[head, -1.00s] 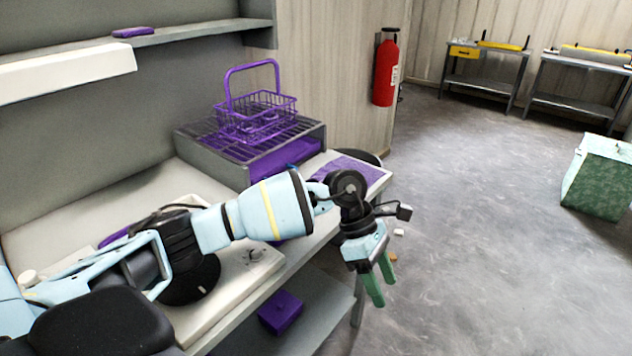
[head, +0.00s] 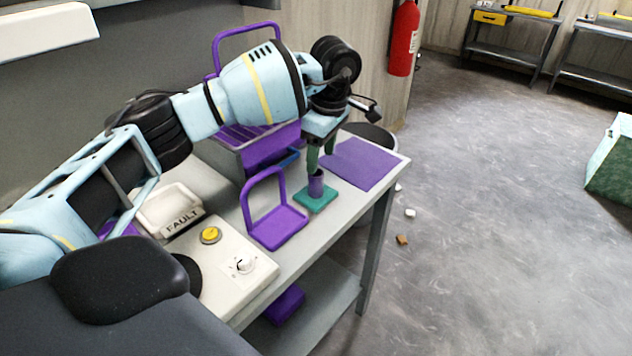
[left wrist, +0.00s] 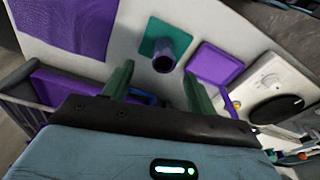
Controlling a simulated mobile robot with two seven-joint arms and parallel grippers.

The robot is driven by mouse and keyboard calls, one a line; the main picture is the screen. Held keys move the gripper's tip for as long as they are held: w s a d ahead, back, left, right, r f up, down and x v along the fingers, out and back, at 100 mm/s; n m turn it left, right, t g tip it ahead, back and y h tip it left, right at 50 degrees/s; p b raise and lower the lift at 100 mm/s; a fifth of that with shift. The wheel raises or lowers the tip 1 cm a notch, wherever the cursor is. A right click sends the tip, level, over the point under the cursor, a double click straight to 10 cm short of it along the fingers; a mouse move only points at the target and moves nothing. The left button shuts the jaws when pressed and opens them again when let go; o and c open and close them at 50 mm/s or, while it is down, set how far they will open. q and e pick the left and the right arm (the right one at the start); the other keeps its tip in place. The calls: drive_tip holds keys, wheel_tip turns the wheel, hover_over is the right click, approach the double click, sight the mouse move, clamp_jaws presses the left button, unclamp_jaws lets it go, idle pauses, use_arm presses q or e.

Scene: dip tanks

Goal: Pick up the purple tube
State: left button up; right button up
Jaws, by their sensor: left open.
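The purple tube (head: 316,184) stands upright on a small teal base (head: 319,200) near the front edge of the bench. In the left wrist view the tube (left wrist: 164,62) shows its dark open mouth, on the teal base (left wrist: 153,40). My left gripper (head: 318,160) is over the tube in the head view, pointing down. In the left wrist view its green fingers (left wrist: 158,84) are spread apart and empty, with the tube ahead of the gap between them. My right gripper is not in view.
A purple stand with an upright handle (head: 277,227) is left of the tube. A purple mat (head: 360,164) lies to its right. A control box with a yellow button and dial (head: 222,258) and a drain rack (head: 255,150) share the bench (head: 348,210).

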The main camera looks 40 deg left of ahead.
sight(316, 175)
use_arm(q)
drive_tip(key=shift+s+a+f, duration=0.15)
drive_tip(key=shift+a+f, duration=0.05)
drive_tip(key=shift+f, duration=0.8)
drive_tip(key=shift+s+a+f+p, duration=0.15)
drive_tip(key=shift+f, duration=0.9)
drive_tip(key=shift+s+a+f+p, duration=0.1)
drive_tip(key=shift+f+p, duration=0.05)
drive_tip(key=shift+f, duration=0.9)
drive_tip(key=c, duration=1.1)
